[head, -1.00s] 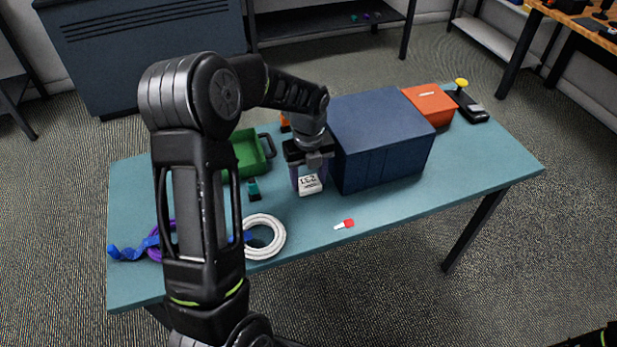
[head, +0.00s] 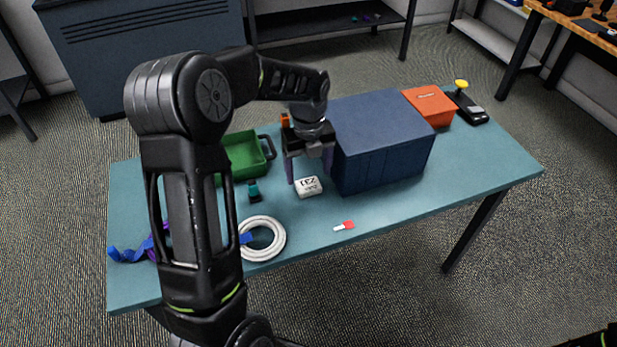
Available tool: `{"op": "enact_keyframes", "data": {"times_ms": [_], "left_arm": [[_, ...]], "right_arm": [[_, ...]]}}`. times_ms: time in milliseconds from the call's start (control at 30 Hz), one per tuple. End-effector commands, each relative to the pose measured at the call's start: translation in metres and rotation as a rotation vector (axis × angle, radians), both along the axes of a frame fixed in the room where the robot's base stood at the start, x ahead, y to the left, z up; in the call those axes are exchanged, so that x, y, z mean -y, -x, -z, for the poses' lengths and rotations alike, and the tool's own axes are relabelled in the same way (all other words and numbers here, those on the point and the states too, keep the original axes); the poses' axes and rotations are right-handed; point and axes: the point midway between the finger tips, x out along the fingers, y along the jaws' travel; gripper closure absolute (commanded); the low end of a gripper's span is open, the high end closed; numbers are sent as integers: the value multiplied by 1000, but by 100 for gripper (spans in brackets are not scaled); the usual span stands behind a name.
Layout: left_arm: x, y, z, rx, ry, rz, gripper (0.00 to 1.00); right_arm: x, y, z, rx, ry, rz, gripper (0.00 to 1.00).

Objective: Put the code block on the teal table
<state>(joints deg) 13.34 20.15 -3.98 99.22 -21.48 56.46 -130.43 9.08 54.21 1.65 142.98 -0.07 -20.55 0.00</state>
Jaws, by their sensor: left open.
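The code block (head: 308,187), a small white block with dark printed characters on top, lies on the teal table (head: 390,215) just left of the large blue box. My left gripper (head: 309,168) is open directly above and behind the block in the head view. Its two purple fingers are spread apart, with nothing between them. The block sits in front of the fingertips and looks free of them. My right gripper does not show.
The blue box (head: 380,140) stands close on the gripper's right. A green tray (head: 245,157) is to the left. A white cable coil (head: 262,255), a red-and-white connector (head: 344,225) and a teal-and-black connector (head: 254,191) lie nearby. The table's right front is clear.

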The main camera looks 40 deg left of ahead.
Motion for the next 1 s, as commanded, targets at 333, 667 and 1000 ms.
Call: {"op": "enact_keyframes", "data": {"times_ms": [333,667,1000], "left_arm": [[1,-1,-70,2,0,1,24],[1,0,-83,-1,2,1,24],[0,0,-83,-1,1,1,24]], "right_arm": [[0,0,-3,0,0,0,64],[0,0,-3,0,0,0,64],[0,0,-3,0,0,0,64]]}}
